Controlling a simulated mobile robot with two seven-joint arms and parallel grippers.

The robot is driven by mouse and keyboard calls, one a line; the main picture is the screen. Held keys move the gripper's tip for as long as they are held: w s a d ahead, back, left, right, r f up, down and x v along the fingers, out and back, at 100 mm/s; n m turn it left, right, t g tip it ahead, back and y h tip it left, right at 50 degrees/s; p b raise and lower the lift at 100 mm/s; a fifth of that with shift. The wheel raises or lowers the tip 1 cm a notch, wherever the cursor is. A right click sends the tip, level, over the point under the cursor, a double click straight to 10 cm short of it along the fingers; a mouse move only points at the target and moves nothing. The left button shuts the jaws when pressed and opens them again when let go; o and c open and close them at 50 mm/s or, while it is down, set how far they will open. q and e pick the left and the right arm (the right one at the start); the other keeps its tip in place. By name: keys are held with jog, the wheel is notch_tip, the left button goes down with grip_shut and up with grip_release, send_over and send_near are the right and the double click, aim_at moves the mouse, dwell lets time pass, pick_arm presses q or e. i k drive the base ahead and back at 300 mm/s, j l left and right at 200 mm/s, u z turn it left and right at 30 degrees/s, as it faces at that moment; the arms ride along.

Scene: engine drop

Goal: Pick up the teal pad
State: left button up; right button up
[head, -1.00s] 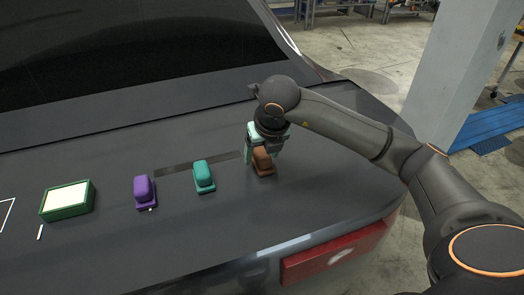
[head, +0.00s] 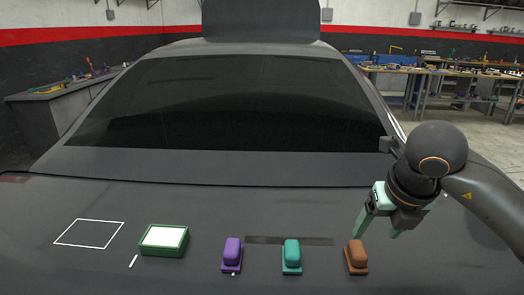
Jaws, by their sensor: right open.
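The teal pad (head: 291,257) stands on the dark car surface, between the purple pad (head: 232,254) on its left and the brown pad (head: 356,256) on its right. My right gripper (head: 376,234) is open and empty, with pale green fingers pointing down. It is above and just behind the brown pad, to the right of the teal pad and apart from it. My left gripper is not in view.
A green-rimmed box with a pale top (head: 163,241) sits left of the pads. A white outlined square (head: 88,234) is marked further left. A dark strip (head: 289,240) lies behind the pads. The windshield (head: 230,103) rises behind.

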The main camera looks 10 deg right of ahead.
aim_at(291, 258)
jog(key=k, duration=1)
